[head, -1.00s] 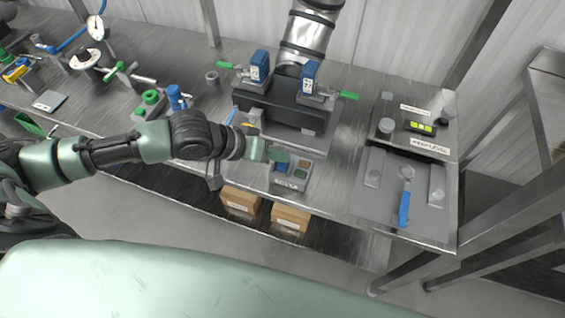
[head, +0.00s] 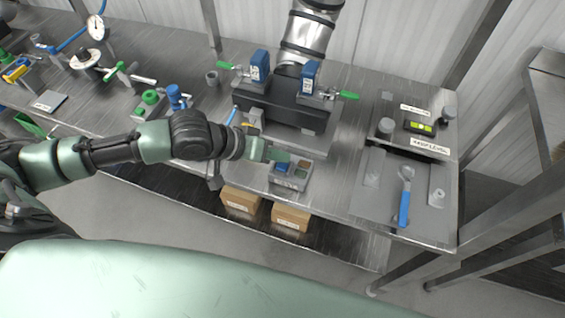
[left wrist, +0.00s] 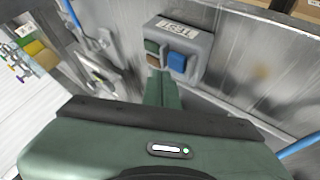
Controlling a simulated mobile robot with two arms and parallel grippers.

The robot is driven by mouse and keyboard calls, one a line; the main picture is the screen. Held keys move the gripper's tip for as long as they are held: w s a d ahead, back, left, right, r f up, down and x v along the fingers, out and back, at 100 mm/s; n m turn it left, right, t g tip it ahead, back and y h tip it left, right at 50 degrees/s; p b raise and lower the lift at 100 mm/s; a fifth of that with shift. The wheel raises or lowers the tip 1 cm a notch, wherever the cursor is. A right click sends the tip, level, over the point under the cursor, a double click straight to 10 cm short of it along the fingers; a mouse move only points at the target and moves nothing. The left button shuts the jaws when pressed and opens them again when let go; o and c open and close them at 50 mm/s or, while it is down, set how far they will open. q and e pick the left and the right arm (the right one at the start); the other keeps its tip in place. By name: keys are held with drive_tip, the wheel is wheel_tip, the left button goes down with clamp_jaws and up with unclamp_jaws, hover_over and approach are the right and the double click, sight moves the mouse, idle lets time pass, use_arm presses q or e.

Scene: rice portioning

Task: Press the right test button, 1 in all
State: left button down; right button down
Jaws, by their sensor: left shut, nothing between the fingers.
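The small grey button box (head: 290,182) sits near the front edge of the bench in the head view. It has a blue button (head: 283,168), a brown one (head: 304,163) and a green one (head: 300,174) on top. My right gripper is out of view.
A dark block (head: 285,105) with two blue valve bodies and green handles stands behind the box. To the right lies a grey plate (head: 372,205) with a blue-handled lever (head: 404,205). Cardboard boxes (head: 291,217) sit on the shelf below.

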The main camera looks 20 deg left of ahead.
use_arm(q)
drive_tip(key=shift+f, duration=0.2)
drive_tip(key=shift+f, duration=0.15)
drive_tip(key=shift+f, duration=0.6)
idle(0.8)
drive_tip(key=shift+r+p, duration=0.95)
drive_tip(key=shift+p, duration=0.35)
